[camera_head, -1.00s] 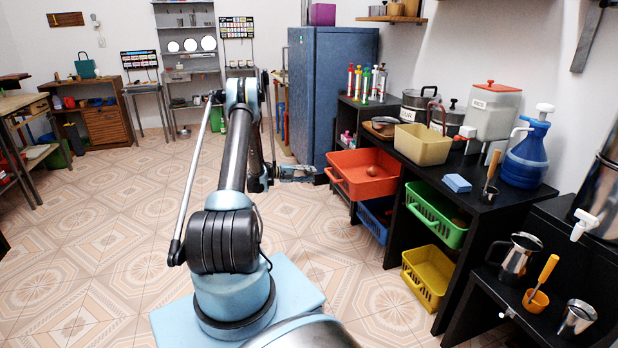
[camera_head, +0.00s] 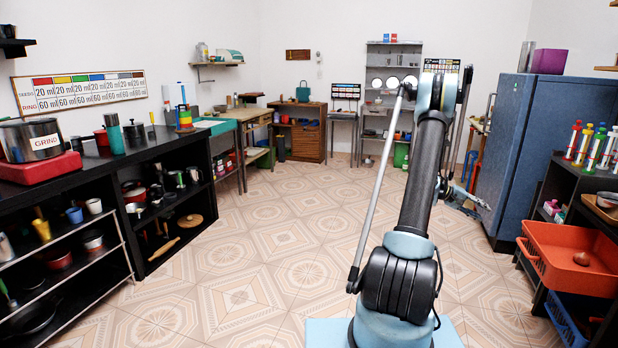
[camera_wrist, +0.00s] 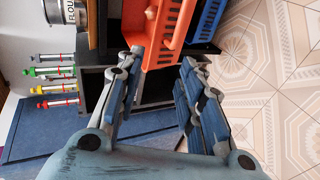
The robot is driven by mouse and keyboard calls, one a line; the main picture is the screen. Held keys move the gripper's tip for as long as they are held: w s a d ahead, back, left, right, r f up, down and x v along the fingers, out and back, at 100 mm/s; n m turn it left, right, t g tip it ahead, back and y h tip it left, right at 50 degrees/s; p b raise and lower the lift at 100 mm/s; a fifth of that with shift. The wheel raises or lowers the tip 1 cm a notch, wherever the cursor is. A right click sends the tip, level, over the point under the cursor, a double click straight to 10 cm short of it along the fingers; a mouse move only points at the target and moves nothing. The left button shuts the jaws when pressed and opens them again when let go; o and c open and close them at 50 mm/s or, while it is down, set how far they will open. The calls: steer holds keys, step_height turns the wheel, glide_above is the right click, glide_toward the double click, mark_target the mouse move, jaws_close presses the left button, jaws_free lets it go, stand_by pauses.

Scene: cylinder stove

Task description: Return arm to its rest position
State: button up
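My arm (camera_head: 410,210) rises in front of my base in the head view, folded at a high elbow. My gripper (camera_head: 483,204) hangs low behind it, to the right, near the blue fridge's lower left edge, and is small there. In the wrist view my gripper (camera_wrist: 162,60) shows two blue-padded fingers spread apart with a clear gap. Nothing is held between them. The orange crate (camera_wrist: 170,35) lies beyond the fingertips, apart from them.
The blue fridge (camera_head: 545,120) and a dark shelf with the orange crate (camera_head: 570,240) stand at right. A long black shelf unit (camera_head: 150,160) with pots runs along the left. The tiled floor (camera_head: 270,240) between is free. A grey shelf (camera_head: 393,70) stands at the back.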

steer(key=s+a+r+n+t+y, duration=0.15)
steer(key=s+a+r, duration=0.3)
steer(key=a, duration=0.45)
steer(key=s+a+r+t+y, duration=0.15)
steer(key=s+a+r, duration=0.35)
steer(key=a, duration=0.5)
steer(key=s+a+r+t+y, duration=0.1)
steer(key=s+a+r+y, duration=0.2)
steer(key=a+r, duration=0.45)
steer(key=s+a+f+n+y, duration=0.1)
steer(key=s+a+f+y, duration=0.2)
steer(key=s+a, duration=0.9)
steer(key=s+a+f+n+t+y, duration=0.1)
steer(key=s+a+f+y, duration=0.2)
steer(key=s+a, duration=1)
step_height(320, 180, down, 3)
steer(key=shift+s+a+f+y, duration=0.25)
steer(key=shift+a+y, duration=0.15)
steer(key=shift+a, duration=0.15)
